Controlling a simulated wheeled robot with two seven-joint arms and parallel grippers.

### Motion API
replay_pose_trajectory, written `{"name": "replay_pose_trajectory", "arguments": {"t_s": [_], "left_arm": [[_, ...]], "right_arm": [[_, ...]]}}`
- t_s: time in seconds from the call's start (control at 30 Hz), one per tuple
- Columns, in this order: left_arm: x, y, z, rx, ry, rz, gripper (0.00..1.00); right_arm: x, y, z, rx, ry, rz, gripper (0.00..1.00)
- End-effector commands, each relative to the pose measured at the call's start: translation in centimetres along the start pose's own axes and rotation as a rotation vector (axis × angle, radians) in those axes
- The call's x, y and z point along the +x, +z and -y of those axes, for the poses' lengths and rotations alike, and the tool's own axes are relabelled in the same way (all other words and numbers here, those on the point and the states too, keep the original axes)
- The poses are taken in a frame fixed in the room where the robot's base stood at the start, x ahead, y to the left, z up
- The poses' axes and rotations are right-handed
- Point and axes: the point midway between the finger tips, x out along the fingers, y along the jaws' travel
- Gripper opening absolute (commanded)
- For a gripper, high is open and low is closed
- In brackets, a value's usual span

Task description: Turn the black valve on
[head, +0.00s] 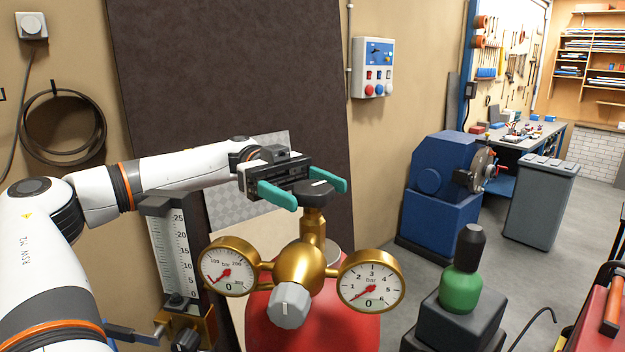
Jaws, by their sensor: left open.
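The black valve (314,196) is a dark round knob with a white mark on top, on an upright brass stem above the brass regulator (300,266). My left gripper (317,193) reaches in from the left with its two teal fingers apart. The knob shows between the fingertips, one finger on its left and one on its right. I cannot tell whether either finger touches it. My right gripper is not in view.
Two pressure gauges (229,267) (370,281) with red needles flank the regulator, above a grey knob (289,305) and a red cylinder (345,330). A flow scale (173,245) stands left, under my arm. A green-and-black bottle (462,280) stands right. Grey floor lies beyond.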

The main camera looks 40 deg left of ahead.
Motion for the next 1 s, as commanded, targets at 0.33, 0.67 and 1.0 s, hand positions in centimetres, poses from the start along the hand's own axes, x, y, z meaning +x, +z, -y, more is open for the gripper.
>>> {"name": "replay_pose_trajectory", "arguments": {"t_s": [0.33,0.67,1.0], "left_arm": [[1.08,-0.06,0.02,0.000,0.001,0.001,0.74],[1.05,-0.04,0.02,0.001,0.001,0.000,0.34],[1.05,-0.21,0.05,0.005,0.025,0.000,0.29]], "right_arm": [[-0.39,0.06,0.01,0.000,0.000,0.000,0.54],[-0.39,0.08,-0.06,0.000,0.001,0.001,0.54],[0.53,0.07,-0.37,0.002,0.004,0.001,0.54]]}}
